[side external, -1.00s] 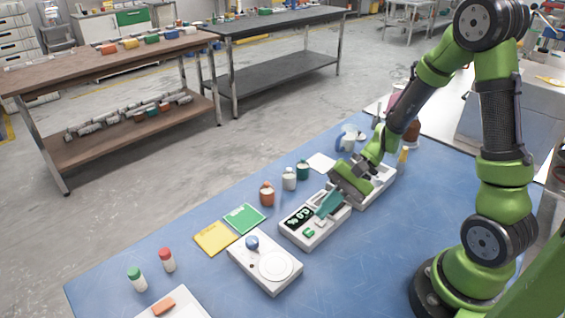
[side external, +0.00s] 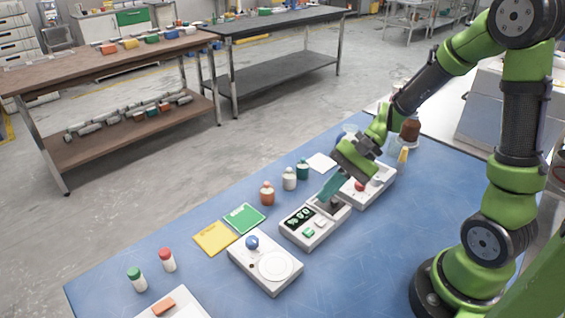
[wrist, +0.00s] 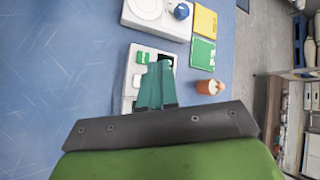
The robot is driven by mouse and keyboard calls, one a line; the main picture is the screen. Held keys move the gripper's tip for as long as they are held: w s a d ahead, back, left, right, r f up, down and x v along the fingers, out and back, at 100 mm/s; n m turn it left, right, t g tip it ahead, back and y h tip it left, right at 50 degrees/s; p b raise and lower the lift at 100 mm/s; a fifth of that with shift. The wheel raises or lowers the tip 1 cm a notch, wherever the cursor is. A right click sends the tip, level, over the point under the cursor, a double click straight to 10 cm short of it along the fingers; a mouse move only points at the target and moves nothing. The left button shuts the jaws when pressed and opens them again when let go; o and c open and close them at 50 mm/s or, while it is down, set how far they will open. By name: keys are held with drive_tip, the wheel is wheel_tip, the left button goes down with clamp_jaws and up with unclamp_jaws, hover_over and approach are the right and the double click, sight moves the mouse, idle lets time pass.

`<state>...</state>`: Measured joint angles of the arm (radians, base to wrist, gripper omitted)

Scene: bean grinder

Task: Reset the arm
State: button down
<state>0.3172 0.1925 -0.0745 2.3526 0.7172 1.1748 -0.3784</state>
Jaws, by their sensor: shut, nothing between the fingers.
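My gripper (side external: 328,196) has teal fingers, pressed together and empty. It hangs tilted over the white device with a dark display and green button (side external: 314,232). In the wrist view the closed fingers (wrist: 160,68) cover part of this device (wrist: 131,82). Whether the tips touch it I cannot tell. Another white device with a red button (side external: 377,187) stands just behind, partly hidden by my gripper.
A white device with a round plate and blue knob (side external: 267,273) stands in front. A green pad (side external: 245,218), a yellow pad (side external: 214,238) and several small bottles, one orange (side external: 267,194), line the left side. The blue table's (side external: 400,250) right part is clear.

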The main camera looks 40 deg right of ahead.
idle(0.6)
drive_tip(key=s+r+n+t+h, duration=0.2)
drive_tip(key=s+r+n+h, duration=0.1)
drive_tip(key=r, duration=0.4)
drive_tip(key=s+r+n+t+h, duration=0.2)
drive_tip(key=s+r+n+h, duration=0.1)
drive_tip(key=r, duration=0.4)
drive_tip(key=s+n, duration=0.1)
drive_tip(key=n, duration=0.1)
drive_tip(key=shift+a+n+h, duration=0.2)
drive_tip(key=shift+n+h, duration=0.1)
drive_tip(key=shift+h, duration=0.1)
drive_tip(key=shift+s, duration=0.1)
